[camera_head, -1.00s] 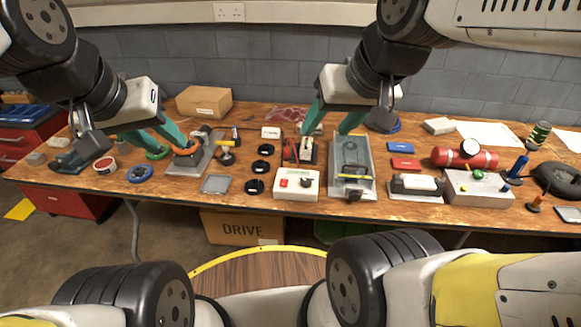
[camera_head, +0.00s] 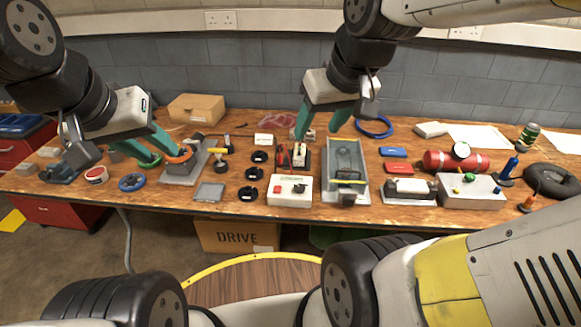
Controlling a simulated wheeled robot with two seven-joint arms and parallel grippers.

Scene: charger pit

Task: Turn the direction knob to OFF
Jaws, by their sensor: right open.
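A white control box (camera_head: 290,200) stands near the front edge of the table, left of centre. It carries a red button (camera_head: 278,189) on its left and a small black knob (camera_head: 300,188) on its right. The knob's setting and any labels are too small to read. My right gripper (camera_head: 317,133) is open and empty, pointing down beyond the box and above the back part of the table, apart from the knob.
A red and black device (camera_head: 299,155) stands just behind the box. A grey tray-like fixture (camera_head: 345,190) is close on its right, and black rings (camera_head: 249,194) lie on its left. A red cylinder (camera_head: 440,161) and a grey box (camera_head: 465,199) are farther right.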

